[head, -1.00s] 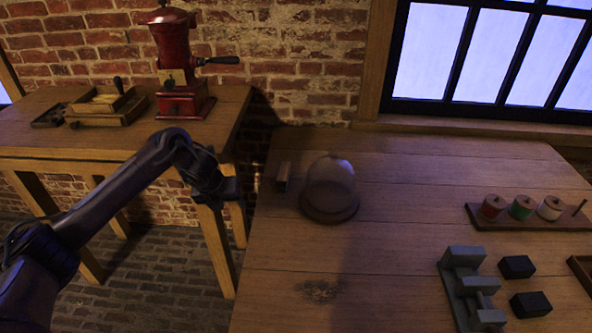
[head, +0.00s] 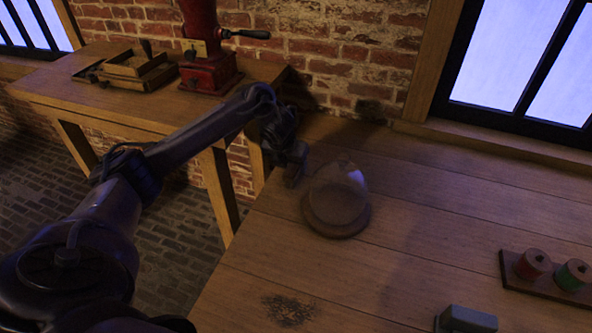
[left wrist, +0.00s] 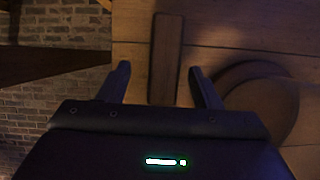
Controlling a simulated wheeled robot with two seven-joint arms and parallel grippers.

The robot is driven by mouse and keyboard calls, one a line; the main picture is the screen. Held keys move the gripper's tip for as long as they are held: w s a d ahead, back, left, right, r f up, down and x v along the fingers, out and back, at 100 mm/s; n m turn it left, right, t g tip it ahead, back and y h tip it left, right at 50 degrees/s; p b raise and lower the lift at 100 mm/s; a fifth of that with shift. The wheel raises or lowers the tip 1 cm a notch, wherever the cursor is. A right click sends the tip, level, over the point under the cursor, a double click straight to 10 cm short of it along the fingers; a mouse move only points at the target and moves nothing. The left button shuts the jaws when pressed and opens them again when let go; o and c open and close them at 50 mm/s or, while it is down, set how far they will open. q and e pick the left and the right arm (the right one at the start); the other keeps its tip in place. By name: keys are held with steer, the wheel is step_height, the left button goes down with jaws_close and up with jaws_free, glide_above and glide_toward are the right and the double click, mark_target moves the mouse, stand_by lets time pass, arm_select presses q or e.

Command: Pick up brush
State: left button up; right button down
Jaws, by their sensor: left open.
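A plain brown wooden bar (left wrist: 166,58), which appears to be the brush, lies on the tabletop near its left edge. In the left wrist view it runs lengthwise between my two finger tips. My left gripper (left wrist: 159,78) is open, with one finger on each side of the bar and a gap to both. In the head view my left gripper (head: 293,158) is over the table's left edge, just left of the glass dome, and it mostly hides the brush there. My right gripper does not show.
The glass dome on its round wooden base (head: 338,200) stands close to the right of my left gripper. A spool rack (head: 545,284) and a grey block (head: 467,319) are farther right. A side table (head: 130,112) carries a red grinder (head: 208,72) and trays (head: 138,68).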

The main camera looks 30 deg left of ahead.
mark_target(294, 166)
arm_select(q)
steer(key=x, duration=0.3)
steer(key=shift+w+d, duration=0.2)
steer(key=shift+d, duration=0.05)
steer(key=shift+w+a+f, duration=0.15)
steer(key=shift+w+f, duration=0.05)
steer(key=shift+f, duration=0.3)
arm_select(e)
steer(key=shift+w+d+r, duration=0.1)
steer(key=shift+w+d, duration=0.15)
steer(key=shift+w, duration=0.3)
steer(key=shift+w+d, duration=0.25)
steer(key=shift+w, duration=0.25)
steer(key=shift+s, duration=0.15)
arm_select(q)
steer(key=shift+f, duration=0.2)
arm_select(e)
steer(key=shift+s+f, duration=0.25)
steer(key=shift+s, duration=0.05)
arm_select(q)
steer(key=c, duration=1.1)
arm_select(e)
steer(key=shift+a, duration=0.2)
